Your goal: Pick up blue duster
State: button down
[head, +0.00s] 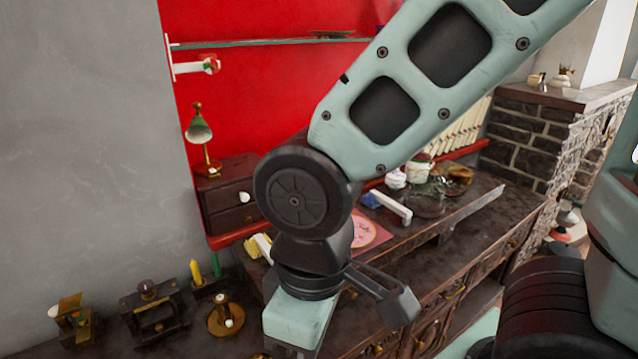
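A small blue object (371,199), which looks like the blue duster, lies on the dark wooden desk top (470,216) behind my arm. A white bar (391,207) beside it may be its handle; I cannot tell if they are joined. My gripper (296,322) hangs at the lower middle, in front of and left of the blue object and apart from it. My forearm crosses the upper right and hides part of the desk.
A green-shaded lamp (199,133) stands on a small drawer box (226,205). Brass and wooden items, including a round brass holder (226,319), fill the lower left. A brick fireplace (535,135) is right.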

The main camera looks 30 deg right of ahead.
aim_at(373, 198)
jog(key=k+l, duration=0.1)
jog(key=l, duration=1.25)
